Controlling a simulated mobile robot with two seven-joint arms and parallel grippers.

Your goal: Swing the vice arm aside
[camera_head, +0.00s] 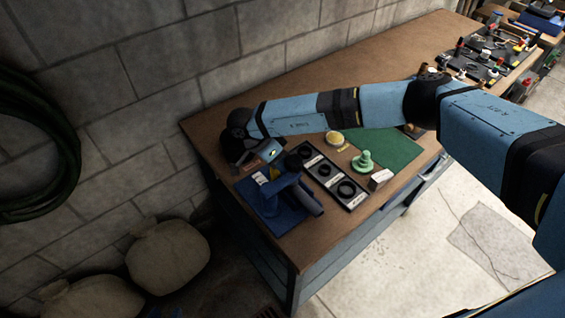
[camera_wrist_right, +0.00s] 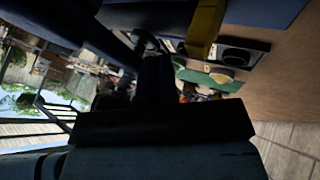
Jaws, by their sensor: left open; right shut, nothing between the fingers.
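The blue vice (camera_head: 278,196) stands on a blue mat (camera_head: 256,221) at the near left end of the bench. A dark cylindrical part (camera_head: 309,203) sticks out at its lower right. My right arm reaches in from the right, and its gripper (camera_head: 272,154) is just above the top of the vice. The gripper is shut, with nothing seen in it; I cannot tell whether it touches the vice. In the right wrist view a yellow bar (camera_wrist_right: 205,28) shows close up near the dark gripper silhouette (camera_wrist_right: 153,75). My left gripper is not in view.
A black tray (camera_head: 330,177) with several dark rings lies right of the vice. The stone wall (camera_head: 160,70) stands close behind the bench.

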